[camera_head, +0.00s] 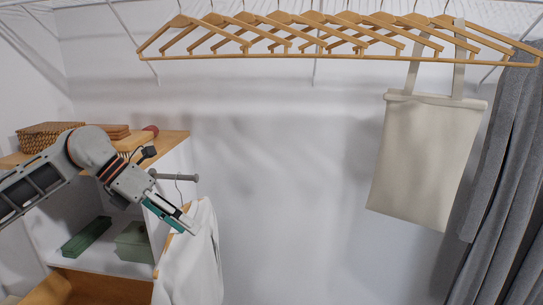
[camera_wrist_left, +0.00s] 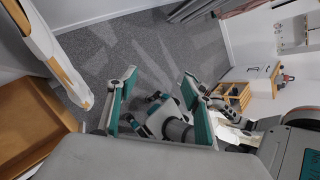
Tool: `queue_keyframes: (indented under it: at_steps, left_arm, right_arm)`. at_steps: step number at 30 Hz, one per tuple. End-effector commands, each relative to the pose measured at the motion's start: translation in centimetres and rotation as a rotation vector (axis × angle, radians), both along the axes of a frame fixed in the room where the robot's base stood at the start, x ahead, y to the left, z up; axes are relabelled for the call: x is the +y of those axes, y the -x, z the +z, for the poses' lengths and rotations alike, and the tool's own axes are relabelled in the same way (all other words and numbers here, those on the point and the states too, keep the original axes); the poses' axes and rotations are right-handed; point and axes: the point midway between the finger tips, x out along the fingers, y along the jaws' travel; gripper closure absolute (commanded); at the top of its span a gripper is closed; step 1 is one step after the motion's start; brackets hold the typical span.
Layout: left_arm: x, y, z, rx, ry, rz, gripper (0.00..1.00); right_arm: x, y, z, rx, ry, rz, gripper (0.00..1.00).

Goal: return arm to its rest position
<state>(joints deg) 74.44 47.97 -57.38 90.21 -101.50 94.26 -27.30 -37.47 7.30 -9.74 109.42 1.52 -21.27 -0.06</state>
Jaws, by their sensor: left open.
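My left gripper (camera_head: 184,222) is at the end of the arm coming in from the left, beside the cabinet. Its jaws are open and empty, with teal fingers apart in the left wrist view (camera_wrist_left: 158,84). A white garment (camera_head: 195,262) on a wooden hanger hangs from a dark peg (camera_head: 178,177) on the cabinet side. The gripper is in front of the garment's top in the head view; I cannot tell whether they touch. In the left wrist view the garment (camera_wrist_left: 40,35) is at the upper left, apart from the fingers.
A cabinet (camera_head: 180,138) at the left holds a woven basket (camera_head: 45,135) on top and green boxes (camera_head: 133,243) inside. Wooden hangers (camera_head: 300,55) and a cream tote bag (camera_head: 425,150) hang above, beside grey curtain-like cloth (camera_head: 505,180). Carpet (camera_wrist_left: 150,40) is clear below.

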Motion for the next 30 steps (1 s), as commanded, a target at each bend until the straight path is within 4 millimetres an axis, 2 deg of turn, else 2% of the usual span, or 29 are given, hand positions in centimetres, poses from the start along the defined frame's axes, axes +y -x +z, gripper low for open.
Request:
queue_keyframes:
  at_steps: [1, 6, 10, 12, 15, 19, 23, 26, 29, 30]
  left_arm:
    - [-2.8, 0.9, -1.7, 0.032, 0.082, -0.027, 0.49]
    - [-10.5, 3.5, -4.0, 0.126, 0.380, -0.045, 0.49]
    - [-14.7, 5.0, -4.7, 0.223, 0.617, 0.004, 0.49]
    - [-16.2, 5.6, -4.9, 0.281, 0.744, 0.052, 0.49]
    - [-17.5, 5.8, -5.1, 0.372, 0.920, 0.148, 0.49]
    - [-17.6, 5.5, -6.2, 0.505, 1.132, 0.316, 0.49]
    - [-16.2, 4.6, -8.7, 0.645, 1.319, 0.534, 0.49]
    - [-14.2, 4.2, -11.9, 0.758, 1.440, 0.730, 0.49]
    - [-11.7, 4.3, -16.2, 0.870, 1.536, 0.950, 0.49]
    - [-10.6, 4.6, -18.3, 0.916, 1.568, 1.045, 0.49]
  right_arm:
    - [0.0, 0.0, 0.0, 0.000, -0.001, -0.001, 0.35]
    - [0.3, 0.0, 0.0, 0.000, -0.005, -0.002, 0.35]
    - [0.5, 0.0, 0.0, 0.001, -0.010, -0.004, 0.35]
    - [0.5, 0.0, 0.0, 0.001, -0.012, -0.005, 0.35]
    - [0.6, 0.0, 0.1, 0.001, -0.012, -0.005, 0.35]
    - [0.6, 0.0, 0.1, 0.001, -0.013, -0.006, 0.35]
    - [0.6, 0.0, 0.1, 0.001, -0.012, -0.005, 0.35]
    - [0.6, 0.0, 0.1, 0.001, -0.012, -0.005, 0.35]
    - [0.5, 0.0, 0.1, 0.001, -0.011, -0.004, 0.35]
    - [0.4, 0.0, 0.0, 0.001, -0.008, -0.004, 0.35]
